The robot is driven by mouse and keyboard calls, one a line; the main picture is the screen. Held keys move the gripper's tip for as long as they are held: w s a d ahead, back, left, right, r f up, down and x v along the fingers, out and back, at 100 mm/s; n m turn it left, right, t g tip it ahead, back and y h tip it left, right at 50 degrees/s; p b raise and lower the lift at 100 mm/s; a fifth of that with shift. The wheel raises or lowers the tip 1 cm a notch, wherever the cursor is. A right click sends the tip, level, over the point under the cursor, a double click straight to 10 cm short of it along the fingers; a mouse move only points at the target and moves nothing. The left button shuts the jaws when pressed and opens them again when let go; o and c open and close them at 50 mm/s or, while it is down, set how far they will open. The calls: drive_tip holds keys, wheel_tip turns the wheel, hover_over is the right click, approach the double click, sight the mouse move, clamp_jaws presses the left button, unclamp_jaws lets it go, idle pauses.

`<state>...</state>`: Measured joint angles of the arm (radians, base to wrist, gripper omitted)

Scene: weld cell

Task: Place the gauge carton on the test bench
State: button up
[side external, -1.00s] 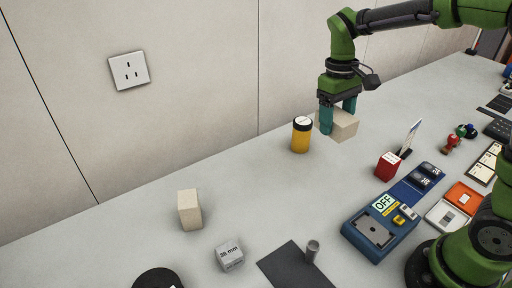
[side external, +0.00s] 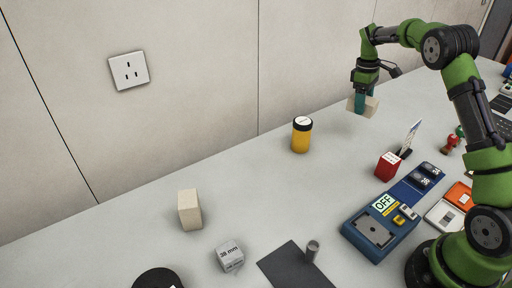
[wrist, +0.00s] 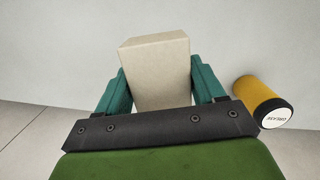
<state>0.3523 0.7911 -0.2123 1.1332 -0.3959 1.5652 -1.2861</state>
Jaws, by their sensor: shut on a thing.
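My gripper (side external: 361,103) has teal fingers and is shut on a plain beige box (side external: 370,107), over the far part of the table. In the wrist view the box (wrist: 157,72) sits between the two fingers, and no label shows on its visible faces. I cannot tell whether it is the gauge carton. A blue unit with a grey square plate and an OFF display, likely the test bench (side external: 362,245), lies at the front right, well away from my gripper. A small red carton with a white labelled top (side external: 387,168) stands behind it.
A yellow jar with a black lid (side external: 301,136) stands left of my gripper. A pale block (side external: 189,210), a grey 38 mm cube (side external: 230,257) and a dark mat (side external: 290,268) with a metal cylinder (side external: 312,251) are nearer. The table's middle is clear.

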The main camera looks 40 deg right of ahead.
sight(355, 136)
drive_tip(key=shift+w+r+n, duration=0.15)
drive_tip(key=shift+r+n, duration=0.05)
drive_tip(key=shift+n, duration=0.4)
wheel_tip(355, 136, down, 10)
drive_tip(key=shift+r, duration=0.2)
drive_tip(key=shift+f, duration=0.25)
drive_tip(key=shift+f, duration=0.15)
drive_tip(key=o, duration=1.2)
drive_tip(key=shift+o, duration=0.2)
